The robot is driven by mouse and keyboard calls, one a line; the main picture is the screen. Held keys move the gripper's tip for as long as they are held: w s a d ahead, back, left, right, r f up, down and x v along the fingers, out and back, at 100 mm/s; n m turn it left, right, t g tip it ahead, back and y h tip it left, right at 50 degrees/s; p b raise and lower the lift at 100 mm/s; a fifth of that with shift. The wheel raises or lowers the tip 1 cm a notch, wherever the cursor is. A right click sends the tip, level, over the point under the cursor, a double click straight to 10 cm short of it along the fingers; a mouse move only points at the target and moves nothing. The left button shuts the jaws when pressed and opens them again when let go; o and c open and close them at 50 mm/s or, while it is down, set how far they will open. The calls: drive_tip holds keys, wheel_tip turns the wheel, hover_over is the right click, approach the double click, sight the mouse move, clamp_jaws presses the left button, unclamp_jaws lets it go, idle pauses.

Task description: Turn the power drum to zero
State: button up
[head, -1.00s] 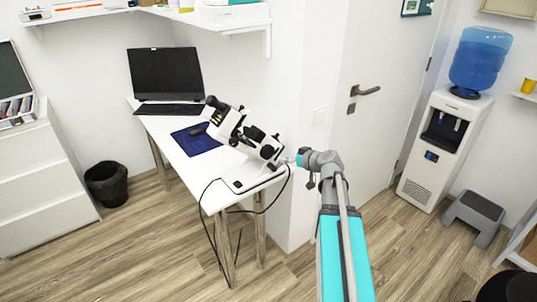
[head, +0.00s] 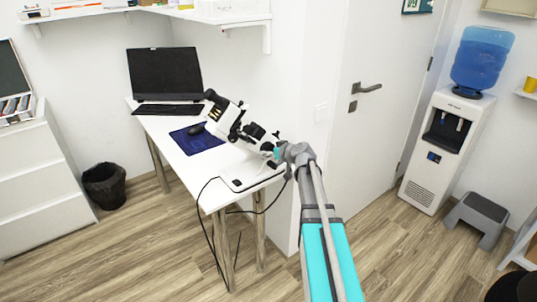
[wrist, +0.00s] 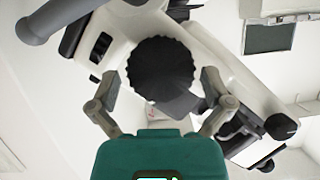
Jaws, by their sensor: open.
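A white instrument with black knobs (head: 228,122) stands on the white desk. In the wrist view its white body (wrist: 205,40) fills much of the picture. A black ribbed round knob (wrist: 163,68), likely the power drum, sits in the middle of that view. My gripper (wrist: 160,82) is open, with one finger on each side of the knob and a gap on both sides; whether the knob lies fully between the fingertips in depth I cannot tell. No scale marks on the knob are legible. In the head view the gripper is hard to see against the instrument.
A wall and door (head: 385,130) stand to the right. A shelf (head: 225,18) is above.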

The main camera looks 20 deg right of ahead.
drive_tip(key=shift+w+a+f, duration=0.2)
drive_tip(key=shift+w+f, duration=0.05)
drive_tip(key=shift+w, duration=0.25)
drive_tip(key=c, duration=0.9)
